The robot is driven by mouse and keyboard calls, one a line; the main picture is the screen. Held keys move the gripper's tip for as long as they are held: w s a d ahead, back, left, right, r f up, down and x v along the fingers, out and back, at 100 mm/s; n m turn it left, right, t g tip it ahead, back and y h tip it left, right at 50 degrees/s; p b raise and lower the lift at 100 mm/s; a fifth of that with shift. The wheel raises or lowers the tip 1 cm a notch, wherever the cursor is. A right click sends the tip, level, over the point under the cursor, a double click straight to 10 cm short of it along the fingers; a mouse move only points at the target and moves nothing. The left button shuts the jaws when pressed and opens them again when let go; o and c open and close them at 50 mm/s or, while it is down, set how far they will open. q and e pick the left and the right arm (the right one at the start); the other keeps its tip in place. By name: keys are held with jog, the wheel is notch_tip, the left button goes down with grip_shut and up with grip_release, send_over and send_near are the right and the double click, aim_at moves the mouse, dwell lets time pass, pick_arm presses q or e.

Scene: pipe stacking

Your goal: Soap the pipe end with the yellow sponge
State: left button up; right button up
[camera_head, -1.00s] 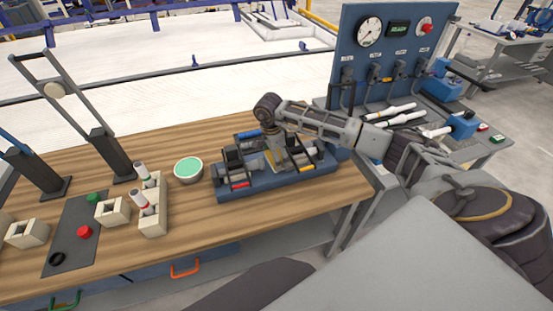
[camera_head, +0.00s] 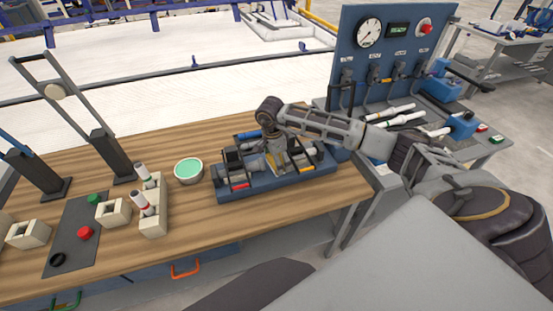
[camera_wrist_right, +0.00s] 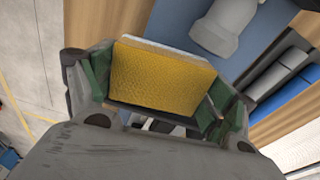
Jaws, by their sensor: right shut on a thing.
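The yellow sponge (camera_wrist_right: 160,78) sits between the green-lined fingers of my right gripper (camera_wrist_right: 158,95) in the right wrist view, and the gripper is shut on it. In the head view my right gripper (camera_head: 279,160) points down over the blue tool tray (camera_head: 262,188). Most of the sponge is hard to make out there. Two short white pipes, one with a green band (camera_head: 142,174) and one with a red band (camera_head: 146,204), stand tilted in a cream holder (camera_head: 153,222). A bowl with green contents (camera_head: 189,170) stands left of the tray. My left gripper is out of view.
Two dark posts with a frame (camera_head: 108,157) stand at the left. A dark mat (camera_head: 70,250) carries red and green buttons. A blue gauge panel (camera_head: 395,45) with white pipes (camera_head: 391,112) stands on the bench at right. The wooden table front (camera_head: 215,217) is clear.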

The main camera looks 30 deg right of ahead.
jog(key=shift+w, duration=0.1)
dwell(0.5)
jog(key=shift+w+d+f+b, duration=0.1)
jog(key=shift+w+d+b, duration=0.05)
jog(key=shift+w+b, duration=0.35)
jog(key=shift+w, duration=0.15)
jog(key=shift+s, duration=0.2)
jog(key=shift+s, duration=0.65)
dwell(0.3)
jog(key=shift+w, duration=0.1)
jog(key=shift+w+b, duration=0.4)
jog(key=shift+w, duration=0.3)
dwell(0.3)
